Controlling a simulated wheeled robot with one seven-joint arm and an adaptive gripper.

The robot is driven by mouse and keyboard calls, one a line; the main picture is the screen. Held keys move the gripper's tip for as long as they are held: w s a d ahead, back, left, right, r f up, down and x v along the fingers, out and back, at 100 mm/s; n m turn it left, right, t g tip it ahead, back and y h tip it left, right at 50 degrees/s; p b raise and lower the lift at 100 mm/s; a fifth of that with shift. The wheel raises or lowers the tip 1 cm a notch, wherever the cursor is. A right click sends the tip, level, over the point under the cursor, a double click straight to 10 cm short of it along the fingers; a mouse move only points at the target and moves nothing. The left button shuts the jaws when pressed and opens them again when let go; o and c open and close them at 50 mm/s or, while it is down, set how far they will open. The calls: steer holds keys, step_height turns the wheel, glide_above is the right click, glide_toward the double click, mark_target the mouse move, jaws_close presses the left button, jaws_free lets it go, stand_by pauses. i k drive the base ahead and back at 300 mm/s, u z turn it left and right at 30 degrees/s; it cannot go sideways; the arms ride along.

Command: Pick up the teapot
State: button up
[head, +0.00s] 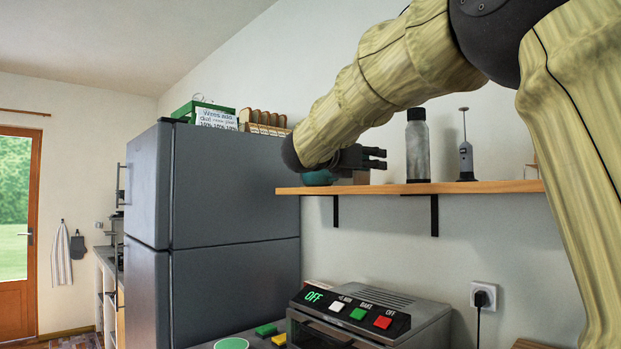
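A rounded teal object (318,179) sits on the wooden wall shelf near its left end. It is mostly hidden behind my wrist and gripper, so I cannot tell for sure that it is the teapot. No other teapot shape shows. My dark gripper (381,159) is just above the shelf, to the right of the teal object, with its fingers pointing right. The two fingers are apart, with nothing visible between them.
The shelf (490,187) also holds a grey bottle with a black cap (417,146) and a grey pump-like device (466,147). A grey fridge (210,230) stands left. An oven with buttons (370,318) is below.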

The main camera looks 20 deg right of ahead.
mark_target(323, 177)
steer(key=i, duration=1.15)
steer(key=z, duration=0.05)
